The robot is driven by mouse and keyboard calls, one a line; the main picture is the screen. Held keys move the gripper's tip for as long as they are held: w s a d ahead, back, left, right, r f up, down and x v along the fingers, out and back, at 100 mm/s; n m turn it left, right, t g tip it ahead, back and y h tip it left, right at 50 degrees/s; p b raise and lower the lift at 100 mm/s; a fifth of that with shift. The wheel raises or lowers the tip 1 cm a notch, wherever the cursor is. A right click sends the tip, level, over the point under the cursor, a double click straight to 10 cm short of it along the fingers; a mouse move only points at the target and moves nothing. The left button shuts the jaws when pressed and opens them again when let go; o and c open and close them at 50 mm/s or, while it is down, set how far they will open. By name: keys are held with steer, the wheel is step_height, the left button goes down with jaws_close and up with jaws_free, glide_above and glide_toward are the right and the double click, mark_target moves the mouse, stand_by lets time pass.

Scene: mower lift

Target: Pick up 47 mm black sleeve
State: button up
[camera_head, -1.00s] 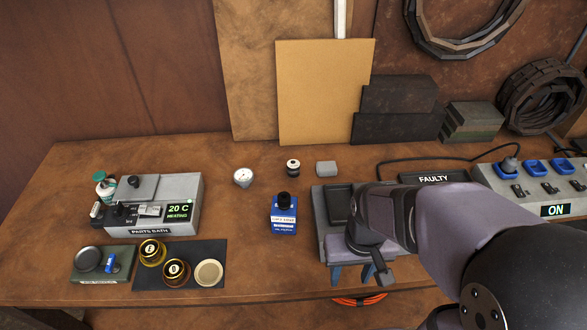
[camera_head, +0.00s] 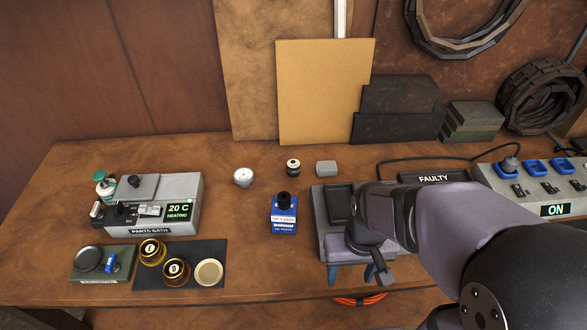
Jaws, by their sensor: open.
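I cannot clearly make out a 47 mm black sleeve. A small black-and-white round part (camera_head: 293,167) stands at the back middle of the bench, but I cannot tell what it is. A grey cylinder (camera_head: 326,168) lies just right of it. My gripper (camera_head: 351,280) is at the front edge of the bench, with its two blue fingers apart and nothing visible between them. It is in front of a grey tray (camera_head: 319,212) with a dark recess, well away from the small parts. My arm hides part of that tray and the bench beyond.
A parts bath (camera_head: 180,218) reading 20 C, gold-rimmed pots on a dark mat (camera_head: 218,246) and a round gauge (camera_head: 243,177) are further left.

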steer(key=shift+r, duration=0.1)
step_height(320, 180, up, 4)
steer(key=r+m+t+h+b, duration=0.1)
steer(key=m+t+h+b, duration=0.85)
steer(key=b, duration=0.85)
glide_above(289, 168)
steer(key=s+a, duration=0.3)
steer(key=a, duration=0.1)
steer(key=m+g+h, duration=0.2)
steer(key=shift+n, duration=0.25)
steer(key=f, duration=1.2)
steer(key=shift+w+d+f, duration=0.1)
steer(key=shift+w+f, duration=0.1)
steer(key=shift+f, duration=0.05)
steer(key=shift+p+x, duration=1.65)
steer(key=shift+x, duration=2)
steer(key=shift+w, duration=0.15)
